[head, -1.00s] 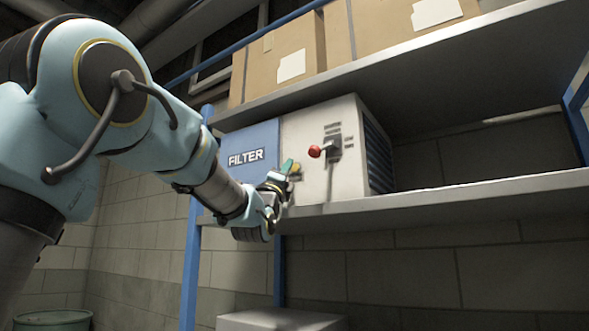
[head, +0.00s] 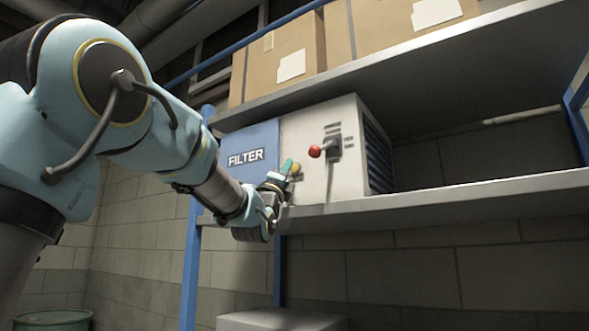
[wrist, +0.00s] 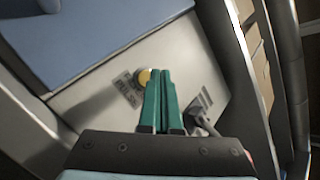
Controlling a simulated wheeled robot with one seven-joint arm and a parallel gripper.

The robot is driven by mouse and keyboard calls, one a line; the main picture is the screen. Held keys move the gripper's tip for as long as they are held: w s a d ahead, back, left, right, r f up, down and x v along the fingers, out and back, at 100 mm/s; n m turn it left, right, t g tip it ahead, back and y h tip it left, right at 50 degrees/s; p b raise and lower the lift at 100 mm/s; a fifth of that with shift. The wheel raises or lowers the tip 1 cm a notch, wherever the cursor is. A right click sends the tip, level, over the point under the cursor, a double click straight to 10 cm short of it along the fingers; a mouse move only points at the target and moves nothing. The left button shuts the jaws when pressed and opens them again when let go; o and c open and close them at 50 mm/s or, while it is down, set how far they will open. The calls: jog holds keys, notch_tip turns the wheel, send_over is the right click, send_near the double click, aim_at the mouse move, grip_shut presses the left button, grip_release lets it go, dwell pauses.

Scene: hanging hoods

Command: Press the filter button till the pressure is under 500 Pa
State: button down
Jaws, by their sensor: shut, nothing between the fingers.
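The filter unit, with a blue panel (head: 247,137) lettered FILTER and an off-white front (head: 306,170), stands on the metal shelf. A round yellow button (head: 296,168) is on the off-white front, and it also shows in the wrist view (wrist: 144,77) beside a small printed label. My gripper (head: 287,165) is shut and empty, its green fingers together. In the wrist view its fingertips (wrist: 160,72) are at the button's right edge and partly overlap it; I cannot tell whether they touch. No pressure readout can be made out.
A red-knobbed lever (head: 315,151) juts from the unit's front, right of the button. Cardboard boxes (head: 292,60) stand on the upper shelf. The lower shelf's edge (head: 440,196) runs just under the unit, with bare shelf to the right.

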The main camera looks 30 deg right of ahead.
jog(key=shift+w+d, duration=0.1)
dwell(0.4)
jog(key=shift+d+b, duration=0.15)
jog(key=shift+b, duration=0.2)
jog(key=shift+w+d, duration=0.1)
jog(key=shift+w+d, duration=0.2)
jog(key=shift+d, duration=0.15)
dwell(0.5)
jog(key=shift+a+b, duration=0.1)
jog(key=shift+b, duration=0.35)
jog(key=shift+s+a+f+b, duration=0.2)
jog(key=shift+a+b, duration=0.1)
jog(key=shift+b, duration=0.2)
jog(key=shift+s+a+r, duration=0.2)
jog(key=shift+a, duration=0.1)
jog(key=shift+b, duration=0.35)
